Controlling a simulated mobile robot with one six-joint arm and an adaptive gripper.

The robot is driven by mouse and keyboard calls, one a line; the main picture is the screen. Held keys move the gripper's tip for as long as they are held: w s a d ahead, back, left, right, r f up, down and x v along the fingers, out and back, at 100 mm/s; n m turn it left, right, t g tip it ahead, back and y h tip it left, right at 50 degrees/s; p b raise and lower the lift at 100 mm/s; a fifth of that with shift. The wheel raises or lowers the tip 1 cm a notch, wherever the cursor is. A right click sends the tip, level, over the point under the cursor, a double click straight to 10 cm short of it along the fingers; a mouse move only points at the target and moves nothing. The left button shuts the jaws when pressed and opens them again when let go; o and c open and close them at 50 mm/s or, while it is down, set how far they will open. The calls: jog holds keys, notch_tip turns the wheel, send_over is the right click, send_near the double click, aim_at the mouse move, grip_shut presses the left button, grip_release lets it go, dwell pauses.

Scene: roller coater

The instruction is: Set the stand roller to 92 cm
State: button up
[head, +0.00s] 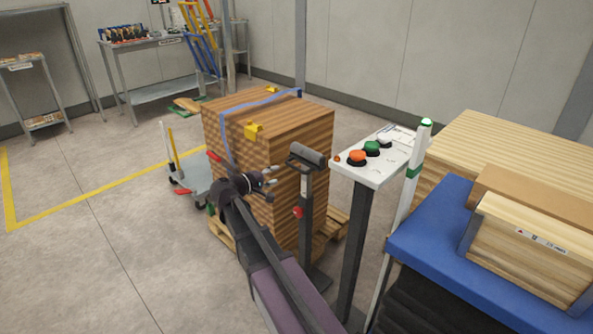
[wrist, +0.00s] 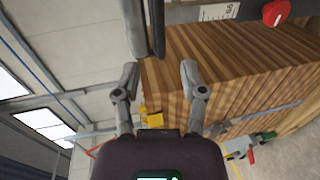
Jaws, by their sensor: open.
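The stand roller is a dark roller (head: 307,155) on top of a grey upright post (head: 306,190), with a red knob (head: 298,212) on the post's side. In the wrist view the roller (wrist: 153,28) stands at the top centre, and the red knob (wrist: 276,13) is at the top right. A white scale label (wrist: 218,11) shows on the post; I cannot read its figures surely. My gripper (head: 272,177) is open and empty, left of the post and a little below the roller. In the wrist view its fingertips (wrist: 160,70) are apart, with nothing between them.
A strapped wood stack (head: 268,140) on a pallet stands close behind the roller. A button panel (head: 375,160) on a post and a blue-topped table (head: 430,230) with boards stand to the right. The floor at left is free.

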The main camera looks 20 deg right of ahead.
aim_at(295, 168)
jog(key=b+x, duration=0.2)
jog(key=x, duration=0.9)
grip_shut()
